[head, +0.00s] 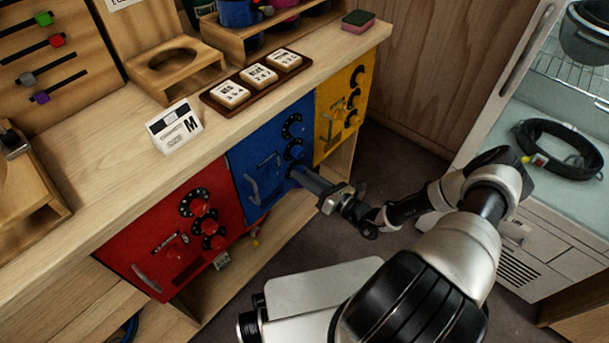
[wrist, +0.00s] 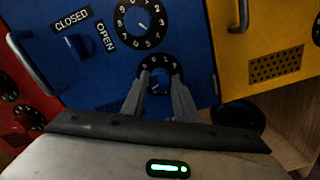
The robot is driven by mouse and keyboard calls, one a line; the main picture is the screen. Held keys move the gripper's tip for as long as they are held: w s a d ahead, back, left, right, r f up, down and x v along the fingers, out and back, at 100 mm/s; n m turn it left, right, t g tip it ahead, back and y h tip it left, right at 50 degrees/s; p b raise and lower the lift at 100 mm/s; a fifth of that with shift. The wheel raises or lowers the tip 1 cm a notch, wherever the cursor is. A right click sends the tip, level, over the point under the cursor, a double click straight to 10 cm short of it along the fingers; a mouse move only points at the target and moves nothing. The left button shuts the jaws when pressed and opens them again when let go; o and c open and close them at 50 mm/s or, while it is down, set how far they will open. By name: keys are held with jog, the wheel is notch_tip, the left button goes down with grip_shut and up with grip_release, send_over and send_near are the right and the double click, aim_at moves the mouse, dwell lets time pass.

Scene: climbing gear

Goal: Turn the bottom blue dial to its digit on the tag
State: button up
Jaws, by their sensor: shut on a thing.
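The blue door (head: 240,165) is the middle one of three under the counter, with a column of black digit dials. In the wrist view, the bottom blue dial (wrist: 158,61) sits between my fingertips, with its small blue knob partly hidden by them. My gripper (wrist: 160,79) is shut on that knob, one finger on each side. In the head view my gripper (head: 294,172) reaches the door from the right and covers the bottom dial. Another blue dial (wrist: 140,21) is just above it.
The red door (head: 175,225) is to the left, the yellow door (head: 343,105) to the right. A blue lever (wrist: 80,46) beside CLOSED and OPEN labels and a bar handle (wrist: 36,60) stick out from the blue door. An open white cabinet (head: 560,110) stands at right.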

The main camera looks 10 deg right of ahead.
jog(key=o, duration=1.1)
jog(key=shift+c, duration=0.2)
jog(key=shift+s, duration=0.1)
jog(key=p+v, duration=0.2)
jog(key=v, duration=1.5)
jog(key=shift+d, duration=0.15)
jog(key=shift+r, duration=0.1)
